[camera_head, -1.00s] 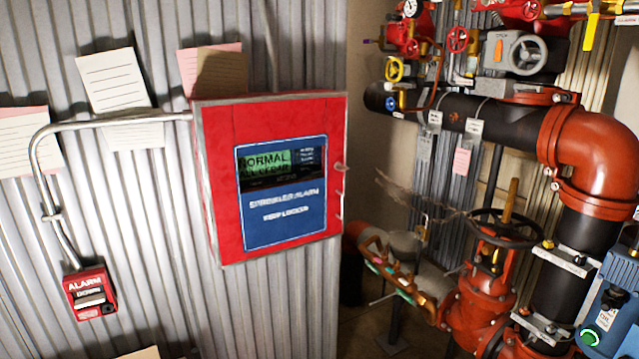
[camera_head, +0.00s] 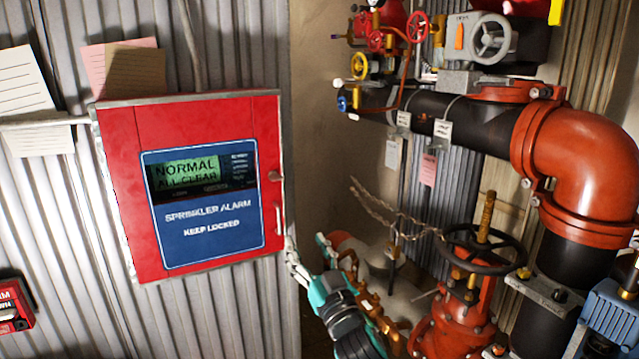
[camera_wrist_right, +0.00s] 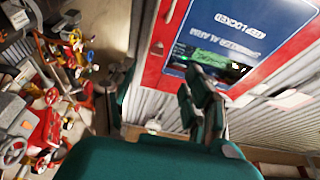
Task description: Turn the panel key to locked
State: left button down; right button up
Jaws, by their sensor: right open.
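The red alarm panel (camera_head: 122,215) hangs on the corrugated wall at the left. Its blue front reads "SPRINKLER ALARM KEEP LOCKED", and its display reads "NORMAL ALL CLEAR". A small round metal fitting (camera_head: 275,176) sits at its right edge, above a pale handle (camera_head: 279,217); I cannot tell which is the key. My right gripper (camera_head: 305,248) is just right of the panel's lower right corner, apparently apart from it. In the right wrist view the panel (camera_wrist_right: 165,45) appears upside down, beyond the open, empty fingers (camera_wrist_right: 165,98). My left gripper is out of view.
Red and black pipework (camera_head: 470,130) with a dark handwheel (camera_head: 485,250) fills the right side, close to my right arm. A red alarm box (camera_head: 14,306) is at the lower left. Paper notes (camera_head: 122,70) hang above the panel.

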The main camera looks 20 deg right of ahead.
jog(key=r, duration=0.2)
jog(key=p, duration=0.1)
send_near(277, 180)
jog(key=x, duration=0.3)
jog(key=p+x, duration=0.1)
jog(key=x, duration=0.2)
jog(key=p+x, duration=0.1)
jog(key=x, duration=0.2)
jog(key=shift+w+d+f, duration=0.15)
jog(key=shift+w+f, duration=0.05)
jog(key=shift+w, duration=0.05)
grip_shut()
